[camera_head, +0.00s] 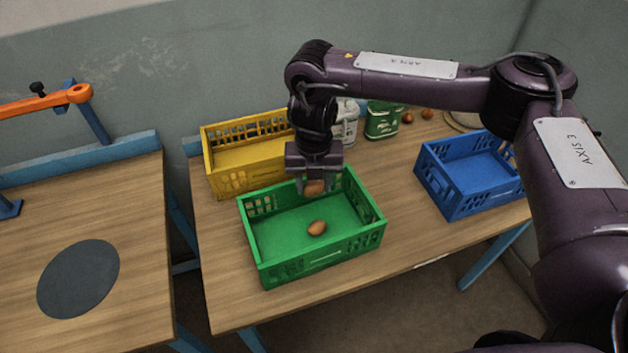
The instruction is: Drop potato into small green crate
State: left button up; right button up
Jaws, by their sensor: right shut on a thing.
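The small green crate (278,274) stands on the wooden table. One brown potato (317,228) lies on its floor, near the middle. My right gripper (314,187) points down over the back part of the green crate. It is shut on another brown potato (314,187), which shows between its fingers. The fingers partly hide this potato, and I cannot tell its exact height above the crate floor. My left gripper is not in view.
A yellow crate (225,181) stands behind the green one, and a blue crate (455,207) stands to the right. A green tin (382,121), a white container (346,125) and small reddish round things (408,117) sit at the back. A dark disc (78,279) lies on the left table.

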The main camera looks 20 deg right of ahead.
aim_at(314, 183)
jog(key=o, duration=1)
jog(key=shift+o, duration=0.2)
jog(key=shift+r, duration=0.1)
notch_tip(314, 183, up, 8)
jog(key=shift+f, duration=0.2)
